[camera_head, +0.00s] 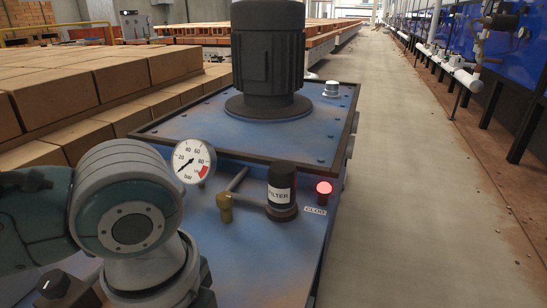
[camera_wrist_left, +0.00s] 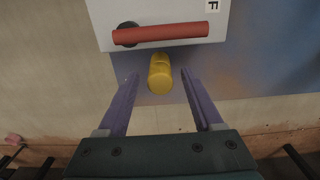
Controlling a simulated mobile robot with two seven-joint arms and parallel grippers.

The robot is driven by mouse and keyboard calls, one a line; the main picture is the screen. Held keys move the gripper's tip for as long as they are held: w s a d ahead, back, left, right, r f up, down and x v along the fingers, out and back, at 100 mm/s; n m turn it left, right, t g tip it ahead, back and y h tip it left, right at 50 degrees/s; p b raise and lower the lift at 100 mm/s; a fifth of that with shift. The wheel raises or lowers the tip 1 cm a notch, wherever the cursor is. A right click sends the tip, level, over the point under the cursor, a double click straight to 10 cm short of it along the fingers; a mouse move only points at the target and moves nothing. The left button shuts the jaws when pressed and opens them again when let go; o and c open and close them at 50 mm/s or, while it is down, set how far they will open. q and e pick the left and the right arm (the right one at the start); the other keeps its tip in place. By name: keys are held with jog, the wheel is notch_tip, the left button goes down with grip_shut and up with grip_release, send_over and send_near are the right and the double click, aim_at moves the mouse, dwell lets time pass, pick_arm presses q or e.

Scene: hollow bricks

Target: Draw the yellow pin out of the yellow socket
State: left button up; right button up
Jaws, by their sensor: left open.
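In the left wrist view a yellow cylinder, which looks like the yellow pin (camera_wrist_left: 160,76), points toward the camera below a red handle. I cannot make out a separate yellow socket; pin and socket are hard to tell apart here. My left gripper (camera_wrist_left: 159,80) is open, its two purple fingers on either side of the yellow cylinder, with a gap on each side. In the head view only my left arm shows at lower left; its fingers are hidden, and I cannot see the pin there. My right gripper is in neither view.
The red handle (camera_wrist_left: 160,34) sits on a pale plate (camera_wrist_left: 240,15) just above the cylinder. The blue unit (camera_head: 290,145) carries a dark motor (camera_head: 268,55), a gauge (camera_head: 194,160), a filter (camera_head: 281,188) and a red lamp (camera_head: 323,188). Bricks (camera_head: 90,80) stand left; open floor (camera_head: 420,190) lies right.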

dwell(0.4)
pick_arm(q)
jog(key=shift+p, duration=0.35)
grip_shut()
dwell(0.4)
